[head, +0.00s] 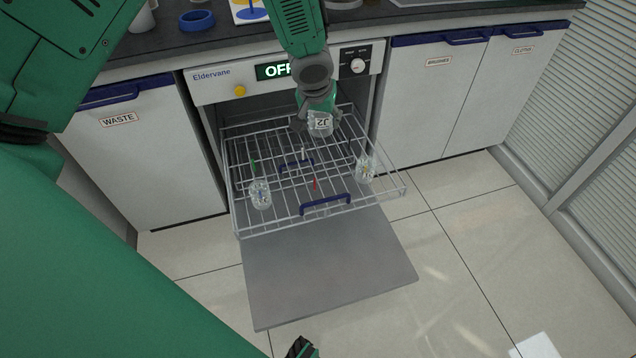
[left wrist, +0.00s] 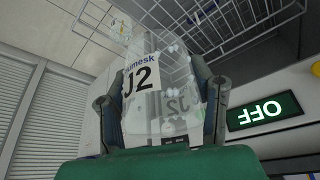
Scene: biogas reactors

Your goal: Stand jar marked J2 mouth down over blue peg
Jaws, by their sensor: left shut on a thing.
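My left gripper (head: 318,108) is shut on the clear jar marked J2 (head: 321,125), above the back of the pulled-out rack (head: 375,205). The jar's label reads upside down in the head view, so the jar looks inverted. In the left wrist view the jar (left wrist: 160,95) sits between both fingers, its J2 label facing the camera. In the rack I see a green peg (head: 253,168) and a red peg (head: 315,184). I cannot make out the blue peg. A dark ridged part at the bottom edge may be my right gripper (head: 300,347); its state is unclear.
Two other clear jars stand in the rack, at left (head: 260,194) and right (head: 365,168). The rack has blue handles (head: 326,205). The lowered washer door (head: 325,275) lies below it. The washer's display (head: 273,71) reads OFF.

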